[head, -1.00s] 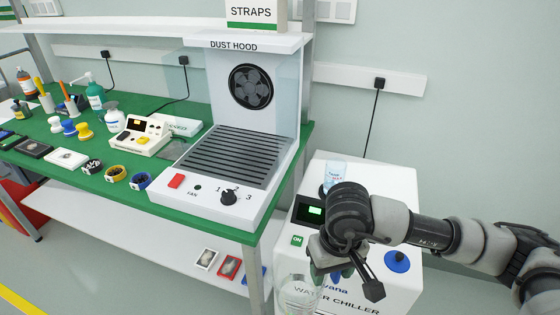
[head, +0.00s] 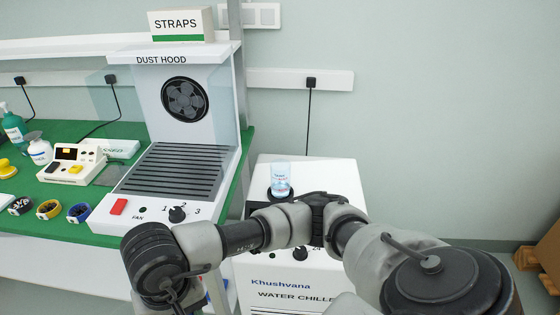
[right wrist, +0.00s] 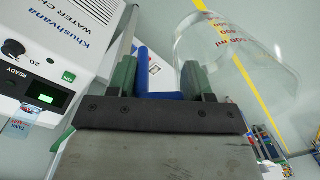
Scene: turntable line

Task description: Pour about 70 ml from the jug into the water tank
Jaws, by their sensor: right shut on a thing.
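The water tank (head: 281,180) is a small clear container with printed marks, standing in a dark ring on top of the white water chiller (head: 262,165). It also shows at the left edge of the right wrist view (right wrist: 22,122). The jug (right wrist: 232,50) is clear with red volume marks, at the upper right of the right wrist view. My right gripper (right wrist: 158,70), with green fingers, is shut on the jug's blue handle. In the head view my own wrist largely hides the gripper, and the jug cannot be made out. I cannot tell the jug's water level. My left gripper is not in view.
The dust hood (head: 180,170) stands on the green bench (head: 65,222) left of the chiller, with small items beyond it. The chiller's display (right wrist: 46,98) glows green in the right wrist view. A brown box (head: 543,255) is at the far right.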

